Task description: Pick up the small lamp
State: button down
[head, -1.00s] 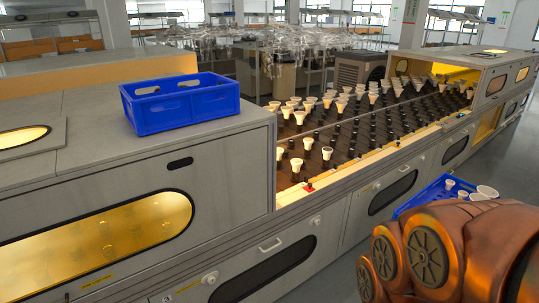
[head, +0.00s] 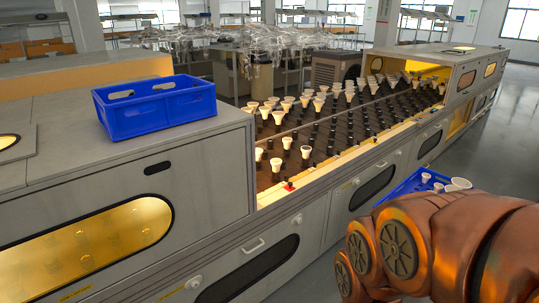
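Several pale, cone-shaped lamps stand upright in dark sockets on the long burn-in bed, among them a near one (head: 276,165) and another beside it (head: 306,152). More lamps sit in a blue tray (head: 398,190) at the right: two small ones, one at the back (head: 426,177) and one in front (head: 438,187), and a wider one (head: 461,183). I cannot tell which lamp is the task's small lamp. My copper-coloured arm covers the lower right and hides part of the tray. My gripper is not in view.
An empty-looking blue crate (head: 156,106) stands on the grey machine top (head: 60,130) at left. The machine's long front with dark windows runs to the back right. A red button (head: 289,186) sits at the bed's near corner. Open floor (head: 500,150) lies at right.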

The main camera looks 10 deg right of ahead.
aim_at(305, 150)
jog(key=z, duration=0.5)
jog(key=i, duration=0.8)
jog(key=z, duration=0.55)
jog(key=i, duration=0.95)
jog(key=u, duration=0.8)
jog(key=i, duration=0.7)
jog(key=u, duration=1)
jog(key=i, duration=0.25)
jog(key=u, duration=0.3)
